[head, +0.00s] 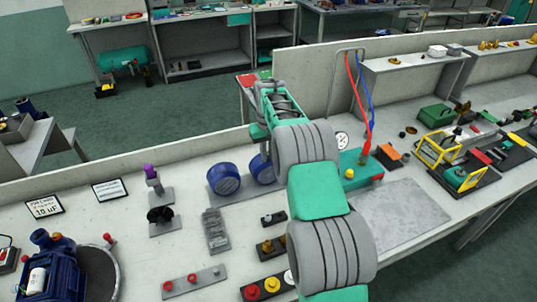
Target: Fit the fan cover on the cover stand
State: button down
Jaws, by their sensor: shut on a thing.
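Two blue round drum-like pieces show at the middle of the bench, left of my arm. The left one (224,179) rests on a flat grey plate (237,197), which I take to be the cover stand, though its form is not clear. The right blue piece (262,169), likely the fan cover, is partly hidden by my arm. My gripper (261,144) is just above it and shut on it; the fingertips are too small and covered to see well. I cannot tell whether this piece touches the plate.
A post with a purple top (151,171) and a black fan wheel (160,214) on a stand are to the left. A blue motor (55,272) is at lower left. Red and blue hoses (365,125) rise behind my arm. A bare grey mat (402,214) lies right.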

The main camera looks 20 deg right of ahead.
jog(key=shift+w, duration=0.1)
jog(key=c, duration=1.3)
grip_release()
jog(key=shift+r+p, duration=2.05)
jog(key=shift+r, duration=0.95)
jog(key=shift+r, duration=0.1)
notch_tip(320, 180, up, 8)
jog(key=shift+f+b, duration=0.2)
jog(key=shift+b, duration=0.65)
